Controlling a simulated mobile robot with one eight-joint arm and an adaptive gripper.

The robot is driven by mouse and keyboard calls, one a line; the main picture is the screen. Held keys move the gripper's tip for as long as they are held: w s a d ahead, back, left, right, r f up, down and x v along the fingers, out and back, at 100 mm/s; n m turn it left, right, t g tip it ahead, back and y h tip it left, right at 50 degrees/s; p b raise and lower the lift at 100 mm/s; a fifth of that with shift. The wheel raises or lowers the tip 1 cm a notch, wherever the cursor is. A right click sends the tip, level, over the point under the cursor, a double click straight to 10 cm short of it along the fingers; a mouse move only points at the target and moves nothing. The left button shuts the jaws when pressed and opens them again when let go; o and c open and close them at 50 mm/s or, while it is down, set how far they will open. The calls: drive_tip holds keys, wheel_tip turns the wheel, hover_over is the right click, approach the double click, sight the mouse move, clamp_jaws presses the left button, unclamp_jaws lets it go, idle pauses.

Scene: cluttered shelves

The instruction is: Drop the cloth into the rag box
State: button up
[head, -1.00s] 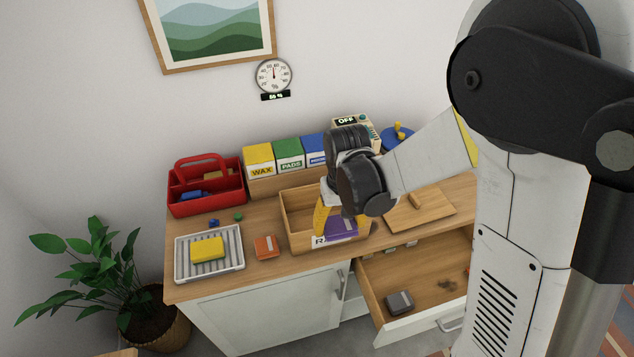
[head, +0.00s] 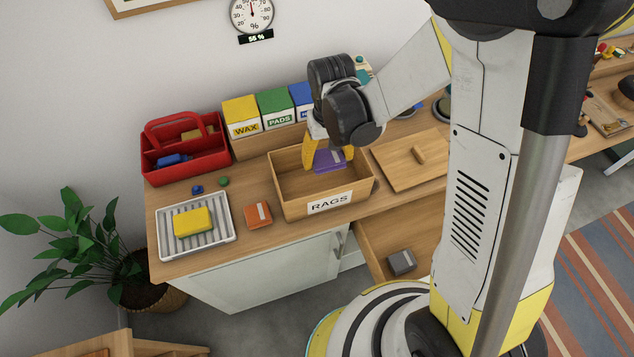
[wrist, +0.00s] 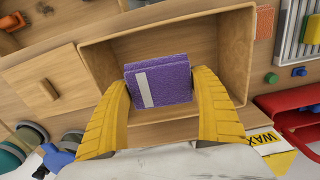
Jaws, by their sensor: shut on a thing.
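The cloth is a folded purple one with a pale stripe (wrist: 160,84). In the wrist view it sits between the two yellow fingers of my gripper (wrist: 160,100), which is shut on it. In the head view the purple cloth (head: 329,162) shows below my gripper (head: 328,154), over the rag box (head: 341,202). The rag box is an open wooden box labelled RAGS on its front. The cloth is within the box's opening, towards its back; whether it touches the floor of the box I cannot tell.
A wooden lid with a knob (head: 415,157) lies right of the box. WAX and PADS boxes (head: 242,118) stand behind, a red caddy (head: 185,150) at left. A yellow sponge (head: 193,221) lies on a ribbed tray, an orange block (head: 257,215) beside it. A drawer below is open.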

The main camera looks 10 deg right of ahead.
drive_tip(key=shift+f, duration=0.6)
drive_tip(key=o, duration=1.1)
wheel_tip(320, 180, up, 12)
